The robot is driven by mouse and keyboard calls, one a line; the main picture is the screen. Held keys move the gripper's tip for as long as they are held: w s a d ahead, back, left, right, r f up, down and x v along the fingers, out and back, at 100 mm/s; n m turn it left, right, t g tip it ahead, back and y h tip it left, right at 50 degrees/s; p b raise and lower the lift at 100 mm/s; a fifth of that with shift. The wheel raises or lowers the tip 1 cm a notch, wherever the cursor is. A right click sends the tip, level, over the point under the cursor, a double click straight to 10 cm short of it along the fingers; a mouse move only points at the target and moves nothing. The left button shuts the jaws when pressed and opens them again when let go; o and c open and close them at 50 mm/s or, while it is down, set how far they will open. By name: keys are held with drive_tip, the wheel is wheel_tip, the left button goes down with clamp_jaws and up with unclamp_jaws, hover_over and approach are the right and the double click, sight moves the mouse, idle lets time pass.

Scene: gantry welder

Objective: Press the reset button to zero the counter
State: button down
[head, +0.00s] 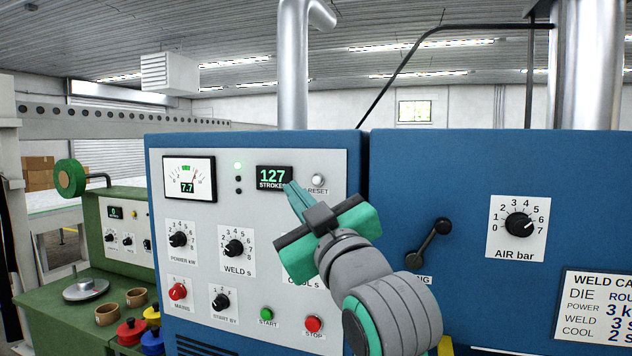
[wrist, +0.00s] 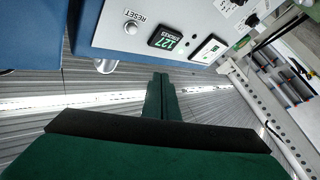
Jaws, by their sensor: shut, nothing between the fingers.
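The reset button (head: 318,180) is a small round light-coloured button above the label RESET on the grey panel (head: 212,206). It also shows in the wrist view (wrist: 131,28). The counter (head: 273,177) left of it reads 127 STROKES in green, and it also shows in the wrist view (wrist: 166,40). My gripper (head: 292,190) is shut and empty, with green fingers. In the head view its tips overlap the counter's lower right edge, just left of and below the button. Whether they touch the panel I cannot tell. My arm hides part of the panel's lower right.
The panel also carries a gauge (head: 189,179), several black knobs, a red mains knob (head: 177,291), a green start button (head: 267,314) and a red stop button (head: 313,324). A black lever (head: 429,241) and an air knob (head: 519,224) are on the blue cabinet to the right.

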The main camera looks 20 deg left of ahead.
sight(317, 180)
drive_tip(key=shift+w+d, duration=0.15)
drive_tip(key=shift+w, duration=4.2)
drive_tip(key=shift+w, duration=0.1)
drive_tip(key=shift+d, duration=0.1)
drive_tip(key=shift+a, duration=0.2)
drive_tip(key=shift+d, duration=0.1)
drive_tip(key=shift+w, duration=0.1)
drive_tip(key=shift+w, duration=0.35)
